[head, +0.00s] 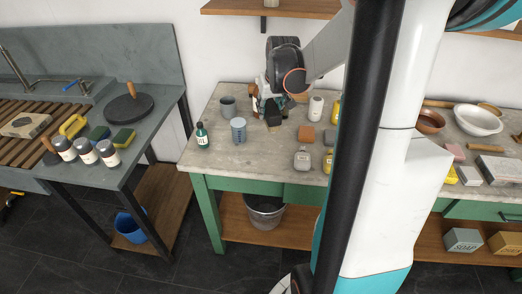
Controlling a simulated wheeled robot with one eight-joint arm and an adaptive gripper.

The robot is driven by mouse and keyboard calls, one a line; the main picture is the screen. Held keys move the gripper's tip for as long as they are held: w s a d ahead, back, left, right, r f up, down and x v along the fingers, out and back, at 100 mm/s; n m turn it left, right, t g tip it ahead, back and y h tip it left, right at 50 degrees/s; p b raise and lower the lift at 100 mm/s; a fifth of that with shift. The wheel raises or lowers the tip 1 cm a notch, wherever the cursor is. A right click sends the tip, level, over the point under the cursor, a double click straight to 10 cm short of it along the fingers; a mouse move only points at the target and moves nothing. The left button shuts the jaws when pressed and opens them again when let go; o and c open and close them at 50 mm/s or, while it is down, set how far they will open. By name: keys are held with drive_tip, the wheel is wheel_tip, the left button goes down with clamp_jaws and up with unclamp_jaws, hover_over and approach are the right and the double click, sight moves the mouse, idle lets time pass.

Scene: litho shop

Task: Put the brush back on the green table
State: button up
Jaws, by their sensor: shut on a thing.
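The green table (225,150) has a green frame and a worn grey top, and it stands in the middle and right of the head view. My gripper (272,103) is over the back left part of this table, pointing down. It is shut on what looks like the brush (273,117), a small dark piece with a tan lower end. The brush is at or just above the tabletop; I cannot tell whether it touches. My gripper hides its upper part.
A grey cup (228,106), a blue-grey beaker (238,130) and a green bottle (202,135) stand left of my gripper. A white container (316,108) and a brown block (306,133) are to its right. A grey sink bench (150,135) stands left.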

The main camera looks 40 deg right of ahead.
sight(273, 129)
wheel_tip(273, 129, down, 17)
drive_tip(key=b, duration=0.5)
drive_tip(key=shift+r, duration=0.2)
drive_tip(key=shift+f+b, duration=0.2)
drive_tip(key=shift+b, duration=0.2)
drive_tip(key=o, duration=1)
drive_tip(key=shift+r, duration=0.2)
drive_tip(key=shift+s+r+p, duration=0.1)
drive_tip(key=shift+r+p, duration=0.25)
drive_tip(key=shift+p, duration=0.05)
drive_tip(key=p+v, duration=0.4)
drive_tip(key=v, duration=0.7)
drive_tip(key=shift+s+r, duration=0.1)
drive_tip(key=shift+a, duration=0.1)
